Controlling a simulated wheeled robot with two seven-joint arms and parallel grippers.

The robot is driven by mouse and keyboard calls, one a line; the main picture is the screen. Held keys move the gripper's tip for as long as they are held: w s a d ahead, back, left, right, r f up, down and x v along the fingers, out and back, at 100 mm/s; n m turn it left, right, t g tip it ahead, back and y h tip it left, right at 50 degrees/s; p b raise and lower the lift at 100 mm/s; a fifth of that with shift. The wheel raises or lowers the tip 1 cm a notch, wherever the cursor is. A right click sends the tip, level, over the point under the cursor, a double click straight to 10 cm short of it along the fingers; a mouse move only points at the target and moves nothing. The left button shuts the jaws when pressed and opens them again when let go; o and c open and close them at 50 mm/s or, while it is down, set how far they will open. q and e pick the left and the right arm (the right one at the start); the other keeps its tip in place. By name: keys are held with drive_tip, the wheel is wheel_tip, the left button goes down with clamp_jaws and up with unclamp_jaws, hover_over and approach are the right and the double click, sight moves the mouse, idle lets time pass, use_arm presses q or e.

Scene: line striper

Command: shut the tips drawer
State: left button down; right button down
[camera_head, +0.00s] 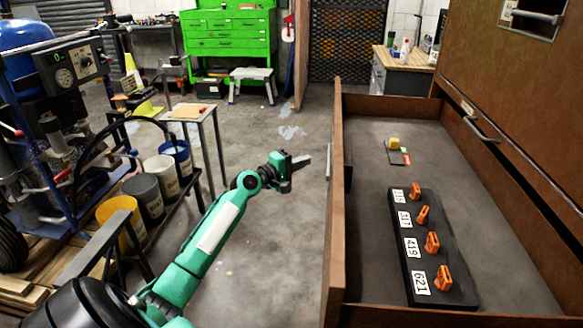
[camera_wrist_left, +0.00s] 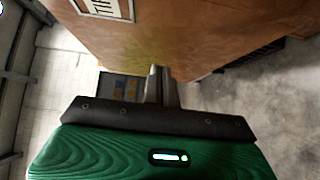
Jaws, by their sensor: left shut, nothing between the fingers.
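The brown tips drawer (camera_head: 337,215) stands pulled out at the right of the head view, with its front panel facing left toward my arm. In it lies a black holder (camera_head: 410,270) with several orange tips beside white number labels. My left gripper (camera_head: 303,161) is shut and empty, left of the drawer front; a small gap seems to show between them. In the left wrist view, the shut fingers (camera_wrist_left: 158,78) point toward a brown panel (camera_wrist_left: 200,30) with a partly visible label (camera_wrist_left: 108,8). Whether they touch it is unclear. My right gripper is not in view.
A brown cabinet (camera_head: 530,90) with a metal handle rises behind the drawer. A small yellow item (camera_head: 394,143) lies in the drawer. At the left are a small table (camera_head: 190,112), several buckets and a blue machine (camera_head: 50,110). The floor between is clear.

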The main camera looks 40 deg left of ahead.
use_arm(q)
drive_tip(key=w+d, duration=0.3)
drive_tip(key=shift+w+d, duration=0.4)
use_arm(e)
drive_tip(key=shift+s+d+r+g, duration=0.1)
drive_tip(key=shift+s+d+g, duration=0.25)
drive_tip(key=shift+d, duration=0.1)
use_arm(q)
drive_tip(key=shift+p, duration=0.3)
